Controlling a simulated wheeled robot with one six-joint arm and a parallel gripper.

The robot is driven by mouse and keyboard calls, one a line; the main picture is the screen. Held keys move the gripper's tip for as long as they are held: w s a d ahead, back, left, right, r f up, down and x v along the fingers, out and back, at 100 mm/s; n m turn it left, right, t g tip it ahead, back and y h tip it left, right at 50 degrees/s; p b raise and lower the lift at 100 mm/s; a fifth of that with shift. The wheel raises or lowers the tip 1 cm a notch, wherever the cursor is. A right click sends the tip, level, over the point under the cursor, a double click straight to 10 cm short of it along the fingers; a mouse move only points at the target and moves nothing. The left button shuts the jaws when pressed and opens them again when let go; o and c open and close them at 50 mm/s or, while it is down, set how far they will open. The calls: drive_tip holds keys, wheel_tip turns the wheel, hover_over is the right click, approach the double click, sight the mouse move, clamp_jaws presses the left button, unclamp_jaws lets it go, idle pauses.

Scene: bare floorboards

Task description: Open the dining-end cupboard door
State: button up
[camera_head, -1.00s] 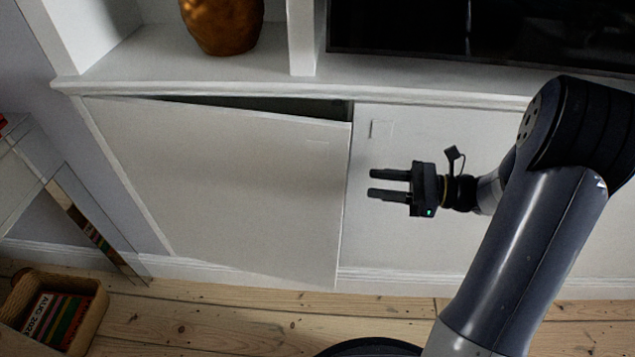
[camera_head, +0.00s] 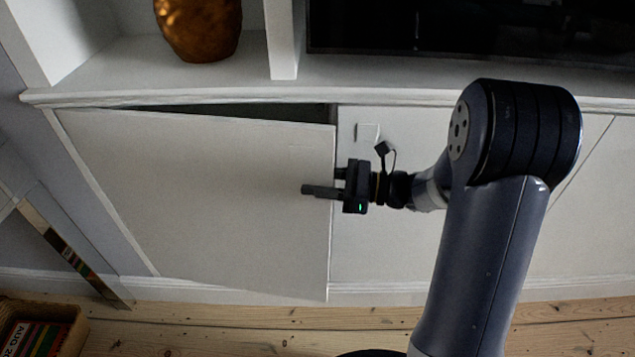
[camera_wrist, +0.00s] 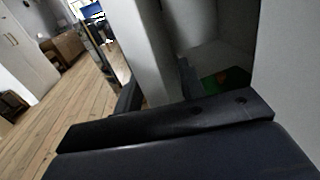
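The left-hand cupboard door (camera_head: 210,190) is white and stands slightly ajar, its right edge out from the frame and a dark gap along its top. In the wrist view the door's edge (camera_wrist: 150,45) stands between the two fingers. My gripper (camera_head: 321,182) is at the door's right edge, around mid-height. Its fingers are apart: one shows in front of the door face, the other is partly hidden behind the edge. In the wrist view the gripper (camera_wrist: 158,88) is open around the edge; contact cannot be told.
The neighbouring white door (camera_head: 390,240) is shut, behind my arm. A copper vase (camera_head: 198,28) and a dark screen (camera_head: 470,25) are above. A basket (camera_head: 70,330) of magazines stands on the floor at lower left. Bare floorboards (camera_head: 210,325) lie before the cupboard.

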clamp_jaws()
idle(0.4)
